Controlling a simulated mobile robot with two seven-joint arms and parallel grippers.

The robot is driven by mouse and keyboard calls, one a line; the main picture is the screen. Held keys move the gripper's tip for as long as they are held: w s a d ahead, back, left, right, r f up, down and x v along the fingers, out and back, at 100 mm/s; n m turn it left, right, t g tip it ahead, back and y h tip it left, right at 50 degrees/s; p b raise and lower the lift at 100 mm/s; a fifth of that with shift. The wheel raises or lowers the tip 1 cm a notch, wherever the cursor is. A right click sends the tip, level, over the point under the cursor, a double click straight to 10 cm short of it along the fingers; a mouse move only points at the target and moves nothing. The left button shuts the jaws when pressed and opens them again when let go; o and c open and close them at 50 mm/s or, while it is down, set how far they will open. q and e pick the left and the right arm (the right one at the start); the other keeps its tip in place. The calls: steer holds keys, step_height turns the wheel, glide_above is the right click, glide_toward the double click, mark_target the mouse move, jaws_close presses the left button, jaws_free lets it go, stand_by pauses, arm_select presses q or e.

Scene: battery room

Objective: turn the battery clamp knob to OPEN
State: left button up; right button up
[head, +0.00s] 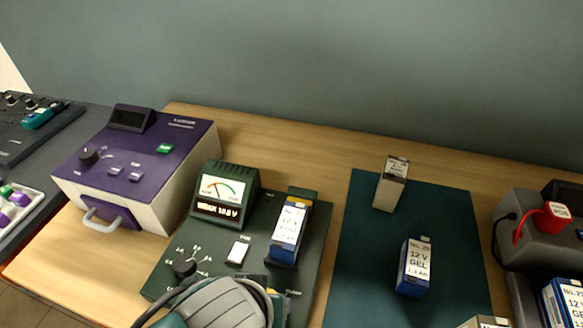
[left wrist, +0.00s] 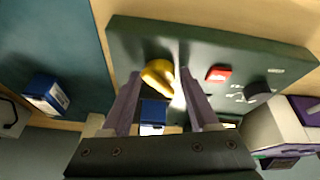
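The green battery tester (head: 213,244) stands on the bench with a blue-and-white battery (head: 288,232) upright in its holder. The battery also shows in the left wrist view (left wrist: 153,113). The yellow clamp knob (left wrist: 158,74) is on the tester's panel; in the head view my left arm (head: 218,306) hides most of that area. My left gripper (left wrist: 159,82) is open, its two fingers pointing at the panel on either side of the yellow knob. I cannot tell whether either finger touches it. The knob's label is not readable. My right gripper is out of view.
The tester also has a black rotary dial (head: 185,266) and a meter (head: 222,190). A purple device (head: 140,150) stands to the left. On the dark mat (head: 357,250) at right stand a blue battery (head: 414,267) and a pale one (head: 391,184). A grey unit (head: 515,228) is far right.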

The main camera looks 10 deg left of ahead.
arm_select(q)
steer(key=shift+r, duration=0.1)
steer(key=shift+s+r+p, duration=0.1)
steer(key=shift+r+p, duration=0.25)
steer(key=p+v, duration=0.3)
steer(key=v, duration=0.6)
steer(key=shift+p, duration=0.35)
steer(key=s+a+r+m+g, duration=0.1)
steer(key=s+a+r+m, duration=0.1)
steer(key=s+a+r, duration=0.4)
steer(key=s+a+r+m, duration=0.2)
steer(key=a+r, duration=0.1)
steer(key=r, duration=0.5)
step_height(320, 180, up, 26)
steer(key=p, duration=2.5)
steer(key=shift+w+f+p, duration=0.25)
steer(key=shift+p, duration=0.1)
